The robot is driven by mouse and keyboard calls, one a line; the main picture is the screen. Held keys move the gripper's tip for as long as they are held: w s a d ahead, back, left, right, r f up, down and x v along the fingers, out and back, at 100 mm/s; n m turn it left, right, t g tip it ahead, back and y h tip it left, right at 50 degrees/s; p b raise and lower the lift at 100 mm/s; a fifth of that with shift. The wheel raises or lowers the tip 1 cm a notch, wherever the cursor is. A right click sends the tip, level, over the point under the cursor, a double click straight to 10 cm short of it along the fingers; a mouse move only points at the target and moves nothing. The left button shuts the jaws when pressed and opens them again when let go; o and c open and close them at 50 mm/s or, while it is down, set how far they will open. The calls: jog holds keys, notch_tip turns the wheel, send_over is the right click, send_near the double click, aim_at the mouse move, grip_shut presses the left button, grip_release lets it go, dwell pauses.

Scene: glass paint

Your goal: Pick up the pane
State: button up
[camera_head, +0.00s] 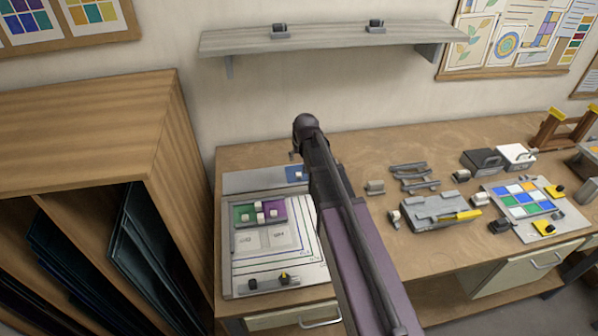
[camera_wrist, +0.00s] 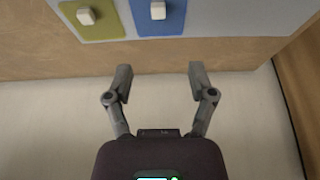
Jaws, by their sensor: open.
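In the wrist view, a blue pane (camera_wrist: 172,24) and an olive-green pane (camera_wrist: 72,22) lie side by side on a pale grey strip (camera_wrist: 225,20), each with a white knob on top. My gripper (camera_wrist: 158,76) is open and empty, and its fingers appear below the blue pane in that view, apart from it. In the head view, part of the blue pane (camera_head: 291,174) shows beside my arm; the olive pane is hidden. A green pane (camera_head: 239,214) and a purple pane (camera_head: 275,205) with white knobs lie on a white board (camera_head: 240,276).
A wooden rack (camera_head: 90,120) with dark sheets stands left of the workbench (camera_head: 400,150). A shelf (camera_head: 330,40) hangs on the wall above. Right of my arm are grey tools (camera_head: 410,177), a grey block with a yellow part (camera_head: 432,211), and a colored tile panel (camera_head: 522,199).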

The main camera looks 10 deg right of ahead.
jog(key=shift+f, duration=0.1)
dwell(0.3)
jog(key=b, duration=0.8)
send_over(298, 173)
jog(key=s, duration=0.2)
notch_tip(298, 173, down, 8)
jog(key=shift+r, duration=0.1)
jog(key=shift+b+x, duration=2.5)
jog(key=shift+x, duration=0.15)
grip_shut()
